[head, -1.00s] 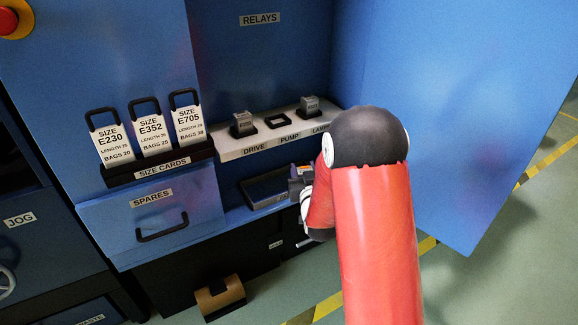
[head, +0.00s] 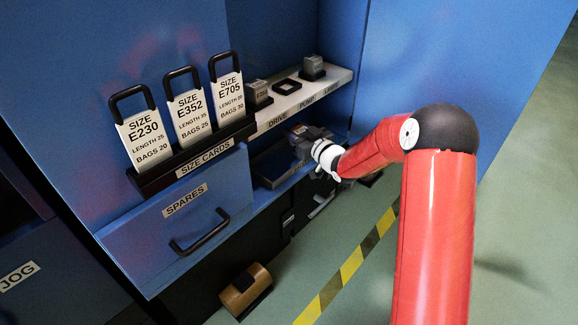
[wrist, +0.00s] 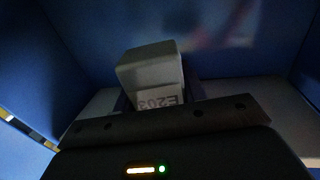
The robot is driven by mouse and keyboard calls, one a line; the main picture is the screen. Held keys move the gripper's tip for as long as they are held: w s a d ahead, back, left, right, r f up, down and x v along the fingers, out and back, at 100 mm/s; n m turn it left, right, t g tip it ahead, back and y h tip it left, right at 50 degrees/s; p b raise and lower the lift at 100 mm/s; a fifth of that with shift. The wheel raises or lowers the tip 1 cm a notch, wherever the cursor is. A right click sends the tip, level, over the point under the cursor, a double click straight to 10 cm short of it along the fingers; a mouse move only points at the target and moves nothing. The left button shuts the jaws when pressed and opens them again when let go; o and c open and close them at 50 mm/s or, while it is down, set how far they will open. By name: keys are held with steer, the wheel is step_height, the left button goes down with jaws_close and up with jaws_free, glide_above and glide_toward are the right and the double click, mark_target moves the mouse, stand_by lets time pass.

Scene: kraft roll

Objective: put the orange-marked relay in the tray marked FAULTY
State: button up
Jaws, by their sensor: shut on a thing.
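My gripper (head: 304,138) is shut on a grey relay (head: 297,131) with a small orange patch on it. In the wrist view the relay (wrist: 150,75) is a grey block with an upside-down label that seems to read E203; its orange mark does not show there. The gripper holds it just below the relay shelf, above the right end of a dark, shallow tray (head: 264,178). The tray's label is mostly hidden or too small to read. I cannot tell the relay's exact height over the tray.
The relay shelf (head: 300,97) carries a relay at DRIVE (head: 258,94), an empty PUMP socket (head: 287,86) and a relay at LAMP (head: 314,67). Size cards (head: 190,117) stand at left above the SPARES drawer (head: 185,220). A blue panel (head: 450,70) stands at right.

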steer(key=a+f, duration=0.1)
steer(key=f, duration=0.2)
steer(key=a+f+n+g+y+b, duration=0.1)
steer(key=f, duration=0.2)
steer(key=a+f+n+g+y, duration=0.1)
steer(key=f, duration=0.3)
steer(key=shift+w+a+f, duration=0.1)
steer(key=shift+w+a, duration=0.25)
steer(key=shift+a, duration=0.05)
steer(key=shift+f, duration=0.1)
steer(key=shift+f+b, duration=0.15)
steer(key=shift+b, duration=0.25)
steer(key=o, duration=1)
